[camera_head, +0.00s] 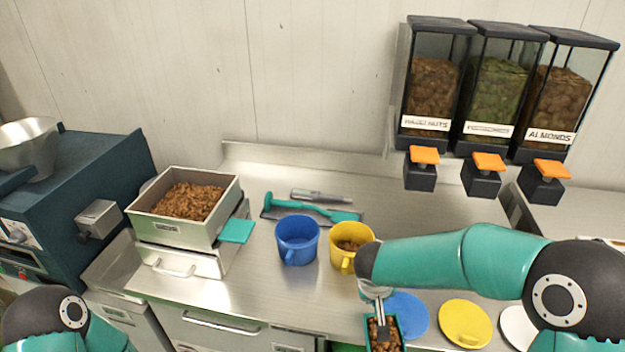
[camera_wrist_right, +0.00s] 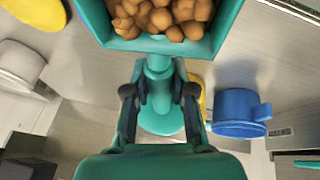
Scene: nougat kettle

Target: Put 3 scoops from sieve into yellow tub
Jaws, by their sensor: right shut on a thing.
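The sieve (camera_head: 190,235) is a square metal box full of brown nuts, at the left of the worktop in the head view. The yellow tub (camera_head: 343,262) stands in the middle, with some brown nuts inside; my right arm covers part of its right side. My right gripper (camera_wrist_right: 158,95) is shut on the handle of a teal scoop (camera_wrist_right: 185,47). The scoop (camera_head: 401,340) holds a heap of brown nuts and is near the bottom edge of the head view, in front of and to the right of the yellow tub. My left gripper is out of view.
A blue tub (camera_head: 297,242) stands left of the yellow one. Blue (camera_head: 408,316), yellow (camera_head: 465,322) and white (camera_head: 517,325) lids lie at the right front. A teal-handled tool (camera_head: 310,207) lies behind the tubs. Nut dispensers (camera_head: 490,90) hang above; a dark machine (camera_head: 70,200) is far left.

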